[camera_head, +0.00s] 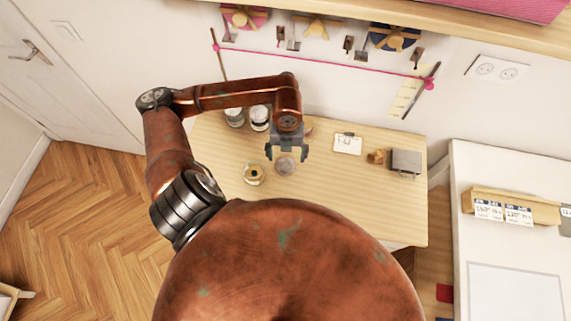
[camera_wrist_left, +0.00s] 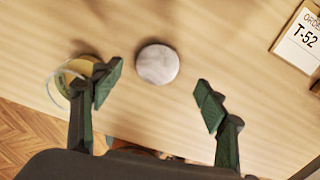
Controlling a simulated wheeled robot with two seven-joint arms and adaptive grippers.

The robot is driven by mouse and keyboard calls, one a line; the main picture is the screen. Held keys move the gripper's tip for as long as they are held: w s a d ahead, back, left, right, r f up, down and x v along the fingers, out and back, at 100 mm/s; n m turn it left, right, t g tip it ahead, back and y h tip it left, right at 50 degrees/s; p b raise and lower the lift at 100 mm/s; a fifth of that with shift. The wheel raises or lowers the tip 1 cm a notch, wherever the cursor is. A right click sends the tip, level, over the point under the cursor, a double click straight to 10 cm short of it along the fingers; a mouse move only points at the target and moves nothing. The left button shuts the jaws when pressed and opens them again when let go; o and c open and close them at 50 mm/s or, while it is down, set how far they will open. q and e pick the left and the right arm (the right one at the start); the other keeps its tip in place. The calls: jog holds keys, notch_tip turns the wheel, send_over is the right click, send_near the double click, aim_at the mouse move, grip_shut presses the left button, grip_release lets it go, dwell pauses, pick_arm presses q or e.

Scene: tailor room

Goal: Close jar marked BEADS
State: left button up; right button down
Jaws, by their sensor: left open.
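A round grey-white lid (camera_head: 285,165) lies flat on the wooden table. It also shows in the left wrist view (camera_wrist_left: 157,64), between and beyond my fingers. A glass jar (camera_head: 254,174) with yellowish contents stands just left of the lid and appears uncovered. In the left wrist view the jar (camera_wrist_left: 62,84) is partly hidden by a finger. I cannot read a BEADS marking on it. My left gripper (camera_head: 287,154) points down above the lid, open and empty, with its fingers (camera_wrist_left: 159,93) apart. My right gripper is not in view.
Two more jars (camera_head: 235,117) (camera_head: 259,118) stand at the table's back left. An order card (camera_head: 347,144), a small brown object (camera_head: 376,156) and a grey box (camera_head: 405,162) stand to the right. The table's front right (camera_head: 360,205) is clear.

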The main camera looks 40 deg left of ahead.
aim_at(286, 165)
pick_arm(q)
jog(key=shift+s+f, duration=0.2)
jog(key=shift+f, duration=2.4)
jog(key=shift+c, duration=0.3)
jog(key=c, duration=0.7)
jog(key=shift+c, duration=0.4)
